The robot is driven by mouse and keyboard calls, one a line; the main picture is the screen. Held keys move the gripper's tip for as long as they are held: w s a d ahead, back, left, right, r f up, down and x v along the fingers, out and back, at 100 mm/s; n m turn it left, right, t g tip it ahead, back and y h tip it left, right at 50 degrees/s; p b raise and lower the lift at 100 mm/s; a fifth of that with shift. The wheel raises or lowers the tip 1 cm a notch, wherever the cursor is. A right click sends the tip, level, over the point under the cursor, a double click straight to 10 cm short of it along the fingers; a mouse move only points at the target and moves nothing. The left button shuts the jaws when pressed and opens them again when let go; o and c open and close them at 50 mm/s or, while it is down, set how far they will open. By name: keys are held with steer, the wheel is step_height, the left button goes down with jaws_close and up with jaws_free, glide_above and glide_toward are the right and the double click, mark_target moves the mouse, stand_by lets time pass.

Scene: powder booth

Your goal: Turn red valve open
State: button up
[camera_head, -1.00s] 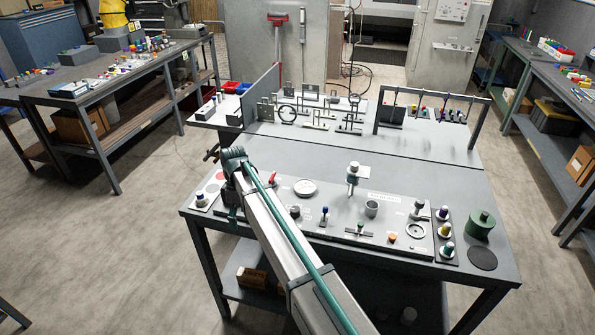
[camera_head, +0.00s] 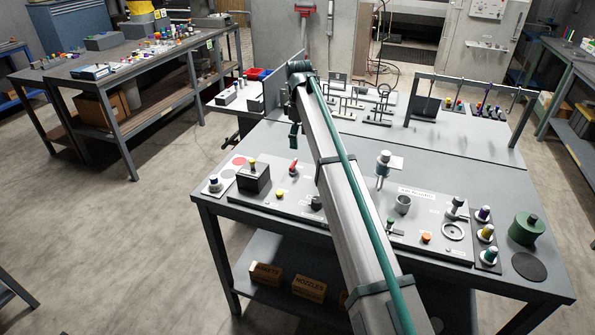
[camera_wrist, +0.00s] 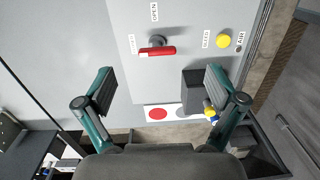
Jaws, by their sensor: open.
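The red valve (camera_head: 293,168) is on the left part of the panel on the near bench. In the wrist view its red bar handle (camera_wrist: 157,52) lies crosswise below an "OPEN" label (camera_wrist: 154,12). A second label at its left end is too small to read. My gripper (camera_wrist: 160,92) is open and empty, its two fingers spread wide. The handle shows beyond the gap between the fingertips, apart from both. In the head view my gripper (camera_head: 294,138) hangs past the valve, over the bench; its fingertips are hard to make out.
A dark box with a yellow knob (camera_head: 253,180) stands left of the valve; the box (camera_wrist: 195,92) appears near the right finger in the wrist view. A yellow button (camera_wrist: 223,41) is nearby. Upright metal fixtures (camera_head: 378,105) stand behind. My arm hides the panel's middle.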

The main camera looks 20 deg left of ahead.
mark_target(293, 163)
steer(key=f, duration=0.3)
steer(key=a+f+p, duration=0.1)
steer(key=f, duration=0.2)
steer(key=a+f, duration=0.1)
steer(key=f, duration=0.3)
steer(key=shift+a, duration=0.2)
steer(key=c, duration=1.1)
steer(key=shift+c, duration=0.2)
